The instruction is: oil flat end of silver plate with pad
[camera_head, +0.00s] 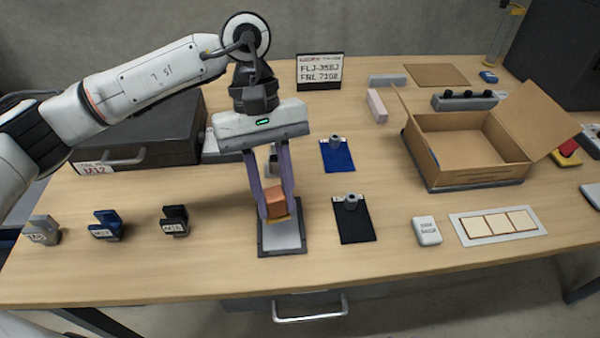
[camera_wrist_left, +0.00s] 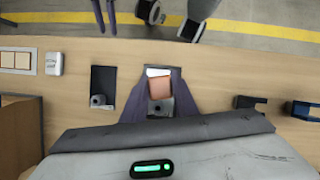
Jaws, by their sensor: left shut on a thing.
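The silver plate (camera_head: 284,238) lies flat on the table in a dark surround, its bare flat end toward the near table edge. A grey knobbed fitting stands at its far end, partly hidden by my fingers. My left gripper (camera_head: 277,210) points down over the plate, shut on an orange block-shaped pad (camera_head: 276,203) with a yellowish lower edge. The pad also shows in the left wrist view (camera_wrist_left: 160,88), in front of the white end of the plate (camera_wrist_left: 158,72). Whether it touches the plate I cannot tell. My right gripper (camera_wrist_left: 106,18) hangs empty beyond the table edge, fingers apart.
A blue plate (camera_head: 338,157) and a black plate (camera_head: 355,225) lie to the right. Labelled clips, including a blue one (camera_head: 106,226), stand left. An open cardboard box (camera_head: 465,150), a white block (camera_head: 427,231) and a tray of tan squares (camera_head: 498,225) are farther right.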

